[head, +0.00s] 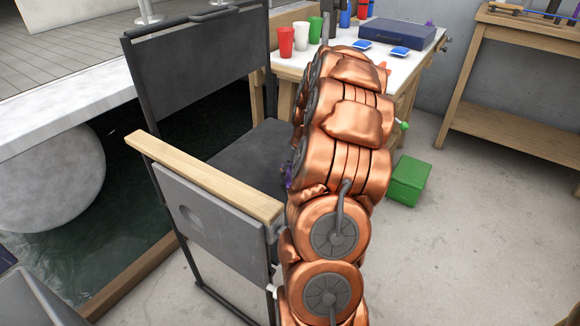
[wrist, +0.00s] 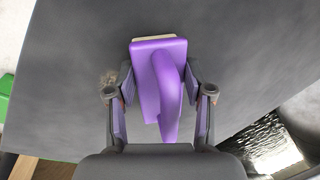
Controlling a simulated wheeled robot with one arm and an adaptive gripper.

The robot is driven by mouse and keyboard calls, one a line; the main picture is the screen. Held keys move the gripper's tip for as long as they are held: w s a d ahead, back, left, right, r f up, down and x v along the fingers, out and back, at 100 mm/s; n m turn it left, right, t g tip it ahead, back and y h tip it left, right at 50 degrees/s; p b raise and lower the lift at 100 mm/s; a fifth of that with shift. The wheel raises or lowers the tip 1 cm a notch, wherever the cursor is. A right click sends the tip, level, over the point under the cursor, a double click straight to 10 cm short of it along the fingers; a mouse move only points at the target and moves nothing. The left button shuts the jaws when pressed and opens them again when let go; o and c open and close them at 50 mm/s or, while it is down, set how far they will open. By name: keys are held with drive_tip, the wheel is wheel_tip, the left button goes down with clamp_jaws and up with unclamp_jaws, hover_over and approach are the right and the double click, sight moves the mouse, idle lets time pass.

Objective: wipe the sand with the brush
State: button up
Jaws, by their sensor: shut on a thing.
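In the wrist view a purple brush (wrist: 160,70) with a raised curved handle lies between the two fingers of my gripper (wrist: 159,95). My gripper is shut on it. A thin pale strip shows at the brush's far edge. Behind it is a dark grey surface, which appears to be the seat of the black chair (head: 240,158). A small, faint tan patch that looks like sand (wrist: 108,77) shows just left of the brush, beside the left finger. I cannot tell whether the brush touches the seat. In the head view my copper arm hides the gripper; only a purple sliver shows beside the seat.
The chair's wooden armrest (head: 205,175) stands close left of my arm. A white-topped table (head: 290,68) with cups and a blue case (head: 396,34) is behind. A green box (head: 408,181) sits on the floor at right. Dark water (head: 125,205) lies left of the chair.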

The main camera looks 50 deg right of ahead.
sight(282, 196)
drive_tip(key=a, duration=0.4)
drive_tip(key=shift+s+a, duration=0.35)
drive_tip(key=shift+a, duration=0.05)
wheel_tip(282, 196, up, 3)
drive_tip(key=shift+w+f+p, duration=0.1)
drive_tip(key=shift+f+p, duration=0.1)
drive_tip(key=shift+p, duration=0.25)
drive_tip(key=shift+r+p, duration=1.05)
drive_tip(key=shift+r, duration=1.8)
